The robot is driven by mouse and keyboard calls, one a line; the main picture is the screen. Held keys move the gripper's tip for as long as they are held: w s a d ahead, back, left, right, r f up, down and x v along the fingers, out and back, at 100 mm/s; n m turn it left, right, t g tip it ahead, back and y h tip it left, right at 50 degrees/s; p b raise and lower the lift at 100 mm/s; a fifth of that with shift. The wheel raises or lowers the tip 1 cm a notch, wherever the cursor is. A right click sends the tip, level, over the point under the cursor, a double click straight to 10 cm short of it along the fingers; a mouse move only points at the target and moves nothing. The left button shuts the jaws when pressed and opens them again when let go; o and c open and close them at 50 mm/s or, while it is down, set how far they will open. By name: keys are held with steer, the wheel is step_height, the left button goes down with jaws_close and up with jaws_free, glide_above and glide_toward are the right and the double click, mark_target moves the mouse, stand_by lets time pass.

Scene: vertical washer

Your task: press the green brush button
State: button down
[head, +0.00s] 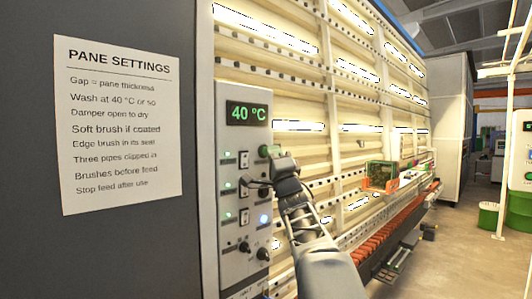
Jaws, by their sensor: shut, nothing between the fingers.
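The grey control panel (234,270) stands at the left of the washer. A green round button (264,151) sits at the upper right of the panel, below the display; I cannot read its label. My gripper (256,183) is shut and empty. Its thin dark fingers point left at the panel, a little below the green button. The dark wrist is just right of and below the button, close to it in the picture. I cannot tell whether the fingertips touch the panel.
The display (246,113) reads 40 °C. Several rocker switches, a blue lit button (264,219) and black knobs (263,254) are on the panel. A settings sheet (118,124) hangs at left. The washer's roller wall (300,90) is behind my arm; open floor lies at right.

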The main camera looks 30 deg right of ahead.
steer(key=shift+w, duration=0.3)
steer(key=shift+s, duration=0.15)
stand_by(0.5)
steer(key=shift+s+b, duration=0.35)
steer(key=shift+s, duration=0.3)
steer(key=shift+d, duration=0.1)
steer(key=s, duration=0.3)
steer(key=s+d+b, duration=0.1)
steer(key=s, duration=0.1)
steer(key=shift+a, duration=0.1)
stand_by(0.9)
